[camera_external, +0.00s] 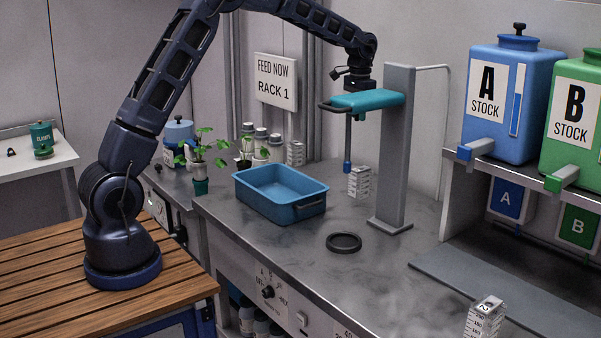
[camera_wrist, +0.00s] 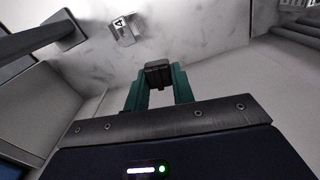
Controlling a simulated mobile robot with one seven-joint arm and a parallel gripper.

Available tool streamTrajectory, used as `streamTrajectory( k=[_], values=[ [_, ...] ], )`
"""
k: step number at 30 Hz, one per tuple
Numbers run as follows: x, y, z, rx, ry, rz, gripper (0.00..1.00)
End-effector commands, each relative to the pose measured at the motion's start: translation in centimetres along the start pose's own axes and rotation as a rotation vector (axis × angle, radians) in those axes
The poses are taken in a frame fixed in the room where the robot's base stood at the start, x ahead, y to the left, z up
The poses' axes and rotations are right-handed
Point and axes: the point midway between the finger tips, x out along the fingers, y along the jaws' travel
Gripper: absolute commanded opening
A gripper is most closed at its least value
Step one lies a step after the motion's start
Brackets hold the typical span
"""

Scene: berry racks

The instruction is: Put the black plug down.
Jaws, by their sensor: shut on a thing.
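The black plug (camera_wrist: 158,70) is between the two teal fingers of my gripper (camera_wrist: 159,82) in the wrist view. My gripper is shut on it and holds it above the counter. In the external view my wrist is up by the teal arm (camera_external: 366,102) of the grey stand (camera_external: 398,150). My fingers and the plug cannot be clearly made out there.
A blue tray (camera_external: 281,195) stands left on the counter, with a black ring (camera_external: 344,242) lying in front. A white graduated cup (camera_external: 359,182) stands near the stand; a numbered one (camera_wrist: 121,30) shows in the wrist view. Stock tanks (camera_external: 508,100) stand right.

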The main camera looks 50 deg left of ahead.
Motion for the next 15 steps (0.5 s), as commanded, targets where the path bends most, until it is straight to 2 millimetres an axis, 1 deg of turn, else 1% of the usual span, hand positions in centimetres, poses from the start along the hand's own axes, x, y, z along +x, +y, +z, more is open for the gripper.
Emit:
streamTrajectory(
  k=[1,5,6,8,9,14,15],
  values=[
    [-1.7,1.6,-1.0,0.048,0.005,0.0,0.04],
    [-5.5,5.5,-2.7,0.187,0.003,0.0,0.04],
    [-6.6,6.8,-3.1,0.232,0.003,0.0,0.04],
    [-8.2,8.8,-3.6,0.298,0.003,0.0,0.04],
    [-9.4,10.1,-4.0,0.342,0.004,0.0,0.04],
    [-13.8,15.5,-4.9,0.517,0.004,-0.001,0.04],
    [-14.9,16.8,-5.0,0.56,0.004,-0.001,0.04]
  ],
)
